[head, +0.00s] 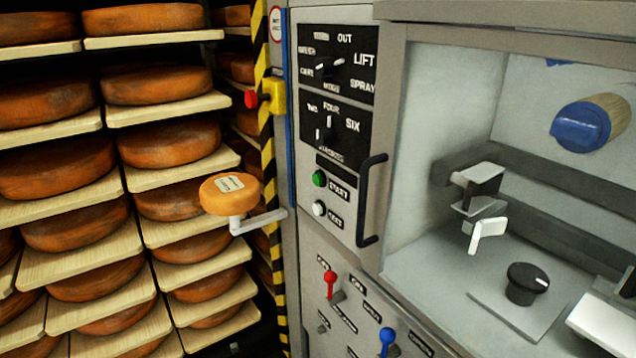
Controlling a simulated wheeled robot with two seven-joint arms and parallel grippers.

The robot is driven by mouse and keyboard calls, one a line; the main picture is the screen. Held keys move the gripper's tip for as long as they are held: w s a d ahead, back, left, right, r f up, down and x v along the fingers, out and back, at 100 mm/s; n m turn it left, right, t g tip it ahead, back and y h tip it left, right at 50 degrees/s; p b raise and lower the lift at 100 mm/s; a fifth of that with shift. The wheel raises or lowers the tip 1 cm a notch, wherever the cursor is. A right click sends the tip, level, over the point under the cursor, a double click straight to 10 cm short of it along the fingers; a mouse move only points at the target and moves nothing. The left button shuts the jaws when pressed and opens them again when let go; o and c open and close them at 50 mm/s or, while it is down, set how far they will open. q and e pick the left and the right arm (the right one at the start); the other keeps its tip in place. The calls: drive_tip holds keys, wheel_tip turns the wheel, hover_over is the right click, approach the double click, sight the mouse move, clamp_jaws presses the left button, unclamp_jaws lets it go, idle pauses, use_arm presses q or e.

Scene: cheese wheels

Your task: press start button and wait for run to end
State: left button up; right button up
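The green start button (319,178) is on the grey machine's control panel, left of a black handle (370,200). A label that seems to read START is beside it. A white button (319,208) sits just below, with its own label. Nothing touches or covers either button. The panel (336,90) above carries knobs on black plates, with words such as OUT, LIFT, SPRAY, FOUR and SIX. No gripper of mine can be made out. No lit lamp shows whether the machine is running.
Racks of orange cheese wheels (160,86) on pale boards fill the left. A labelled wheel (230,193) sits by a pale bracket (258,221). A red knob (251,99) juts from a yellow box. Red (330,279) and blue (387,337) levers stand low. An open chamber (450,110) is right.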

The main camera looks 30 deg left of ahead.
use_arm(q)
drive_tip(key=shift+c, duration=0.3)
clamp_jaws()
drive_tip(key=shift+a, duration=0.1)
idle(1.5)
